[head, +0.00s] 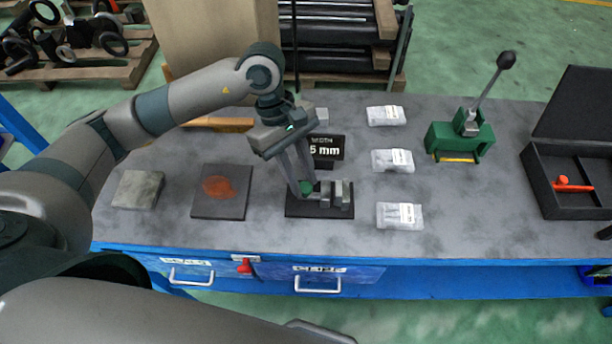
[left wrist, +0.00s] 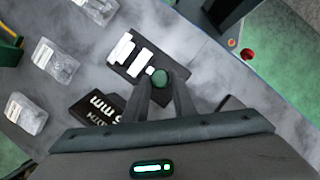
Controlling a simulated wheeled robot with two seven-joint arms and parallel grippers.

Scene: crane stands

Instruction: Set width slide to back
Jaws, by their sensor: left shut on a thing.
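The width slide is a small device on a black base (head: 318,212) near the front middle of the bench, with grey metal blocks (head: 341,193) on its right part. A green knob (head: 306,187) is at its left end. My left gripper (head: 305,186) reaches down from above and is shut on the green knob, which also shows in the left wrist view (left wrist: 160,77). A black sign (head: 325,149) behind the device reads "WIDTH" and "5 mm", its left edge partly hidden by my gripper.
Clear bags (head: 400,215) stand in a column to the right. A dark plate with an orange patch (head: 219,187) and a grey block (head: 138,189) lie left. A green lever press (head: 462,139) and black case (head: 568,183) are farther right. Bare bench lies between.

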